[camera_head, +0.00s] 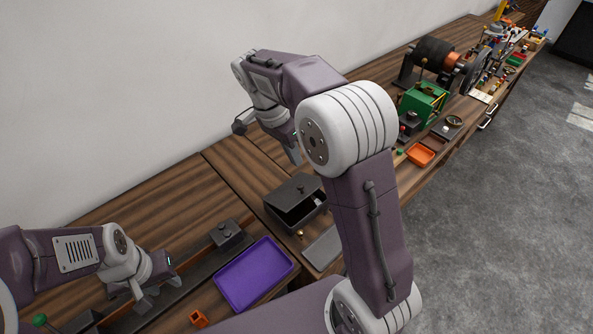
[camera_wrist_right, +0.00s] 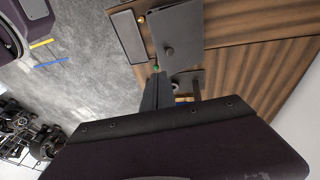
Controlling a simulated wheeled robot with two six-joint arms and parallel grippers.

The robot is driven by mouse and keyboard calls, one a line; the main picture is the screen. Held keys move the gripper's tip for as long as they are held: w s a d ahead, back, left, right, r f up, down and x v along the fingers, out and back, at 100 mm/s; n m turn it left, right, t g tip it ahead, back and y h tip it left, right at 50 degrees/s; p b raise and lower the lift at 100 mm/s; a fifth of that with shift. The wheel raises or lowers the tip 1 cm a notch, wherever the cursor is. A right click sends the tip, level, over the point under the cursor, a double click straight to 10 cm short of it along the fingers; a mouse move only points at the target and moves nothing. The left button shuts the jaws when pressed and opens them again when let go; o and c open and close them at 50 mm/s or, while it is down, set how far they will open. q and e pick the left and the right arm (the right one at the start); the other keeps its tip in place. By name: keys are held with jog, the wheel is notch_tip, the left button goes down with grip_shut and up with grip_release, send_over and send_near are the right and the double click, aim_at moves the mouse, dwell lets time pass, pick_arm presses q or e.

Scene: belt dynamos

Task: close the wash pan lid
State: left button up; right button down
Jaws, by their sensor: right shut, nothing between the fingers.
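The wash pan (camera_head: 308,212) is a dark grey box on the wooden bench, left of my right arm. Its dark lid (camera_head: 284,194) with a small knob sits tilted, and a dark gap shows below its near edge. In the right wrist view the lid (camera_wrist_right: 188,25) shows as a grey plate with a round knob (camera_wrist_right: 168,50). My right gripper (camera_head: 295,157) is above and behind the pan, fingers together and empty; its fingers (camera_wrist_right: 157,82) appear below the lid in the wrist view. My left gripper (camera_head: 158,295) is at lower left, fingers apart and empty, away from the pan.
A purple tray (camera_head: 252,272) lies left of the pan, with a small orange block (camera_head: 198,318) nearby. A flat grey plate (camera_head: 324,248) lies in front of the pan. A green dynamo (camera_head: 424,102) and an orange tray (camera_head: 420,155) stand further right. A wall runs behind the bench.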

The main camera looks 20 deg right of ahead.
jog(key=w+a+r+p, duration=0.2)
jog(key=w+a, duration=0.1)
jog(key=w, duration=0.1)
jog(key=p, duration=0.1)
send_near(301, 184)
jog(key=shift+h, duration=0.4)
jog(key=x, duration=0.5)
jog(key=shift+w+a+f, duration=0.2)
jog(key=shift+s+f, duration=0.2)
jog(key=shift+f, duration=0.25)
